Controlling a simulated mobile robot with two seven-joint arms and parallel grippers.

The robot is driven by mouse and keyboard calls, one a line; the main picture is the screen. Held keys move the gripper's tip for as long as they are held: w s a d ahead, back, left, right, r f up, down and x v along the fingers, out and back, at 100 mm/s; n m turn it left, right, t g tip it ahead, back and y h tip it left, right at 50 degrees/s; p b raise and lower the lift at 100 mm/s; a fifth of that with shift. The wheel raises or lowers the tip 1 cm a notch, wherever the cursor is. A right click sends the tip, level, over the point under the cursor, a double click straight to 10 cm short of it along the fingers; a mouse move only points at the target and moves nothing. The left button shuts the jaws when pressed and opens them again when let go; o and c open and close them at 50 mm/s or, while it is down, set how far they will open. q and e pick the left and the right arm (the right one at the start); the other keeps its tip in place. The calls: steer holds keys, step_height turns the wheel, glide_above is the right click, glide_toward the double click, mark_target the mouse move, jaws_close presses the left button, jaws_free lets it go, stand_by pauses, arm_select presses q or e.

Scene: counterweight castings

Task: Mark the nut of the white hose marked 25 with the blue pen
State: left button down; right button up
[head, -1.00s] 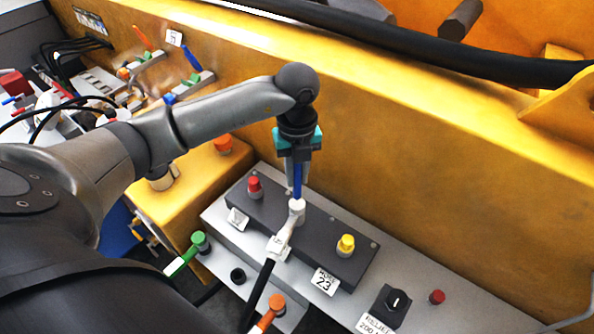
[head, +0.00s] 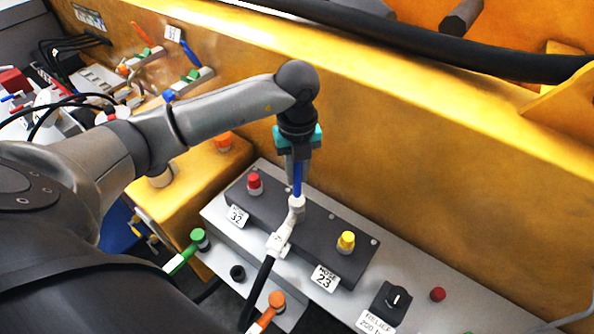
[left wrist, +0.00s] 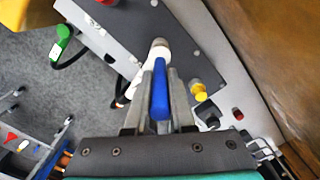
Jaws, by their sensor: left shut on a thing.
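My left gripper (head: 297,158) points down over the dark valve block and is shut on the blue pen (head: 297,181). The pen is upright, its lower end at the white nut (head: 296,204) on top of the white hose end (head: 283,236); they look in contact, but the tip is too small to be sure. A white tag hangs on this hose; its number is not readable. In the left wrist view the pen (left wrist: 160,90) lies between the fingers and hides part of the white nut (left wrist: 160,48). No mark on the nut can be made out. My right gripper is not in view.
The dark block (head: 328,232) also bears a red cap (head: 254,184) by a tag 32 and a yellow cap (head: 346,242) by a tag 23. Green (head: 198,238) and orange (head: 276,302) hose ends are nearby. A yellow wall (head: 430,180) rises behind.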

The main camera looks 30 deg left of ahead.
arm_select(q)
steer(key=shift+f+b, duration=0.3)
steer(key=shift+f, duration=0.25)
stand_by(1.0)
steer(key=shift+r, duration=0.15)
steer(key=shift+r+p, duration=2.8)
steer(key=shift+r, duration=0.65)
